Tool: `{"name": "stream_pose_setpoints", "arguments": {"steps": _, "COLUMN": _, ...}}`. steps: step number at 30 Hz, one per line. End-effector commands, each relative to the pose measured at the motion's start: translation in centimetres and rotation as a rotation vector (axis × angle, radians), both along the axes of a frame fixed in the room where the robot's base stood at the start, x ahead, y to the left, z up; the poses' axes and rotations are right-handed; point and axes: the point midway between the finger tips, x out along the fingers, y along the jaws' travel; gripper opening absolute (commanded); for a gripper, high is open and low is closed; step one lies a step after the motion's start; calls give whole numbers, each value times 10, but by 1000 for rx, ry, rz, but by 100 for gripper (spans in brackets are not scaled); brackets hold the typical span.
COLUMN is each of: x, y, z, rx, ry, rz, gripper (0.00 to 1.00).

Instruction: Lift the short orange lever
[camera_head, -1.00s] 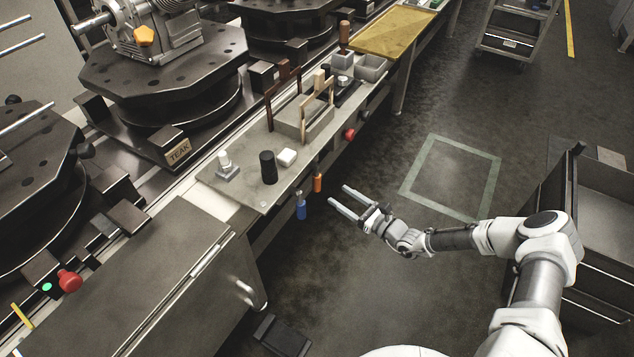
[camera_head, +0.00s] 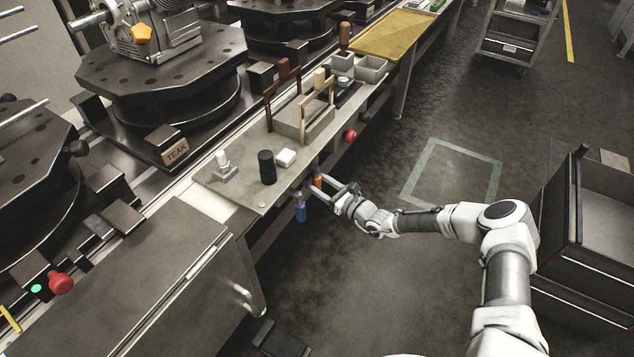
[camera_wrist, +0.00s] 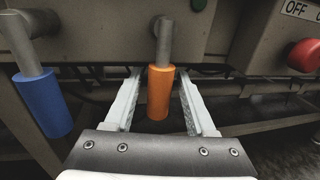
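The short orange lever (camera_wrist: 160,92) hangs from a grey metal stem on the front of the bench, in the middle of the wrist view. My gripper (camera_wrist: 160,100) is open, with one finger on each side of the orange grip; gaps show between the grip and both fingers. In the head view my gripper (camera_head: 316,190) is at the bench's front edge, and the orange lever (camera_head: 318,181) shows partly behind a finger. A longer blue lever (camera_wrist: 43,103) hangs to the left, outside the left finger; it also shows in the head view (camera_head: 300,212).
A red button (camera_wrist: 304,55) beside an OFF label (camera_wrist: 298,8) is on the panel at right, with a green button (camera_wrist: 198,5) near the top.

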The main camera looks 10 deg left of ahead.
Motion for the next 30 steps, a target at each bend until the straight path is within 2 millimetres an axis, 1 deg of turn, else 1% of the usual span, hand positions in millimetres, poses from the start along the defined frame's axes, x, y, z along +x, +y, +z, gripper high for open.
{"name": "stream_pose_setpoints", "arguments": {"steps": 1, "x": 0, "y": 0, "z": 0, "rx": 0, "ry": 0, "rz": 0, "gripper": 45}}
{"name": "stream_pose_setpoints", "arguments": {"steps": 5, "x": 0, "y": 0, "z": 0, "rx": 0, "ry": 0, "rz": 0, "gripper": 21}}
{"name": "stream_pose_setpoints", "arguments": {"steps": 6, "x": 0, "y": 0, "z": 0, "rx": 0, "ry": 0, "rz": 0, "gripper": 14}}
{"name": "stream_pose_setpoints", "arguments": {"steps": 8, "x": 0, "y": 0, "z": 0, "rx": 0, "ry": 0, "rz": 0, "gripper": 3}}
{"name": "stream_pose_setpoints", "arguments": {"steps": 9, "x": 0, "y": 0, "z": 0, "rx": -1, "ry": -1, "rz": 0, "gripper": 0}}
{"name": "stream_pose_setpoints", "arguments": {"steps": 30, "x": 0, "y": -1, "z": 0, "rx": -1, "ry": -1, "rz": 0, "gripper": 0}}
